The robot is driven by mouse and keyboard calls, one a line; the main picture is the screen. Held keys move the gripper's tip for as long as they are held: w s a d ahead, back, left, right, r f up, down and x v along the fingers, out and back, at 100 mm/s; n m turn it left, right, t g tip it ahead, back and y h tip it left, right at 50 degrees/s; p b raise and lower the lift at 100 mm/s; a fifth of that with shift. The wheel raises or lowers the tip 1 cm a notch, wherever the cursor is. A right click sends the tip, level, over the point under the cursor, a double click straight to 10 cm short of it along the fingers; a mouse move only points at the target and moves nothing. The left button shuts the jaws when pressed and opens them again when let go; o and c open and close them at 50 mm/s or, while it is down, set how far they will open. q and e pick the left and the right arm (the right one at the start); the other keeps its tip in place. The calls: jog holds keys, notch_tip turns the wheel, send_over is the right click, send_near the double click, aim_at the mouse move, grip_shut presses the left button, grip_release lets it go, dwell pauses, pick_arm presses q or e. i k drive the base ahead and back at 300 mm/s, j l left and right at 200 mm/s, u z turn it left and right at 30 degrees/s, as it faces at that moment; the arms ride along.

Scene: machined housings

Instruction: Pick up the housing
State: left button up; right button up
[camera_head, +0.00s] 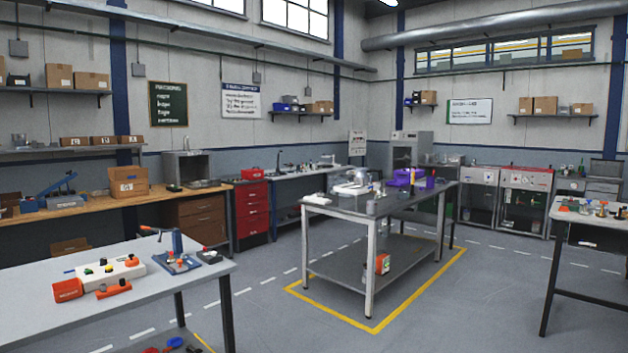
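I cannot make out for certain which thing is the housing. A light grey, machined-looking block (350,188) sits on the central metal workbench (342,207), towards its left half; it is small and its shape is hard to tell at this distance. Purple parts (407,177) stand to its right on the same bench. Neither of my grippers is in view, and no part of my arms shows.
A grey table (200,284) with a white control box (106,272) and orange tools stands at the near left. Another table (570,212) stands at the right edge. Open floor (470,305) lies between them.

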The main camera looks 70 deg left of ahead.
aim_at(360, 179)
jog(key=u, duration=2.15)
jog(key=i+l+z, duration=0.25)
jog(key=i, duration=0.35)
jog(key=i+z, duration=0.35)
jog(key=i, duration=3.2)
